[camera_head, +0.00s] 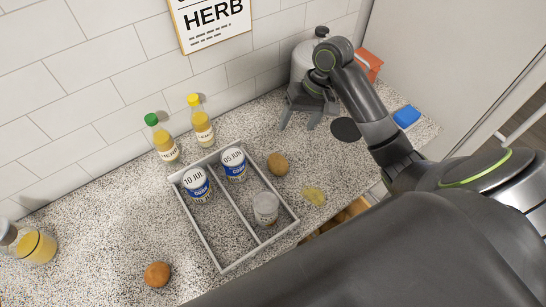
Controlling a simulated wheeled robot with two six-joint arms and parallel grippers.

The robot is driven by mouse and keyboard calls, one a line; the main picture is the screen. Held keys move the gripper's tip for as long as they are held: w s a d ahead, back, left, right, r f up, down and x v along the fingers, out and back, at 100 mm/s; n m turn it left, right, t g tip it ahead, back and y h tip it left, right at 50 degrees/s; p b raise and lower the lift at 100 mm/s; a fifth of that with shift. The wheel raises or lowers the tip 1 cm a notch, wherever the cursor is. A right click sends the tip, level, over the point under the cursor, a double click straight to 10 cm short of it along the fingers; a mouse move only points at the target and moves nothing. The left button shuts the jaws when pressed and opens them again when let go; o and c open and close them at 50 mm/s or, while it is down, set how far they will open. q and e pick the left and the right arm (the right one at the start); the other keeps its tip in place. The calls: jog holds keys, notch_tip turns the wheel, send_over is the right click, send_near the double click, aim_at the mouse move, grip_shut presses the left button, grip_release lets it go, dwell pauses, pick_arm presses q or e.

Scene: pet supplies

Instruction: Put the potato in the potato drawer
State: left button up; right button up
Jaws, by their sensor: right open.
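A brown, rounded potato-like item (278,164) lies on the speckled counter just right of the white divided tray. A second, orange-brown round item (157,274) lies at the front left; I cannot tell for sure which is the potato. My right gripper (302,118) is open and empty over the back of the counter, in front of a grey canister, well behind the brown item. A wooden-brown part (350,212) shows below the counter's front edge, mostly hidden by my body; I cannot tell if it is the potato drawer. My left gripper is out of view.
The white tray (223,270) holds two labelled blue-and-white cups and a clear jar. Two yellow bottles (202,125) stand behind it. A yellow-green flat item (314,196) lies near the front edge. A glass jug (35,247) stands left.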

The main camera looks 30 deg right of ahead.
jog(key=b, duration=0.4)
send_near(280, 160)
jog(key=b+x, duration=0.2)
jog(key=x, duration=0.2)
jog(key=shift+f, duration=0.45)
jog(key=p+x, duration=0.1)
jog(key=x, duration=0.3)
jog(key=shift+a, duration=0.1)
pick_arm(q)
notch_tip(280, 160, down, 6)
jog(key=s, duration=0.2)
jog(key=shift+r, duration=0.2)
pick_arm(e)
jog(key=shift+a+f, duration=0.15)
jog(key=shift+f, duration=0.45)
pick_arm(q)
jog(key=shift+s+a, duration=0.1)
pick_arm(e)
jog(key=c, duration=0.8)
jog(key=shift+w+r, duration=0.1)
jog(key=shift+r, duration=0.05)
jog(key=shift+c, duration=0.2)
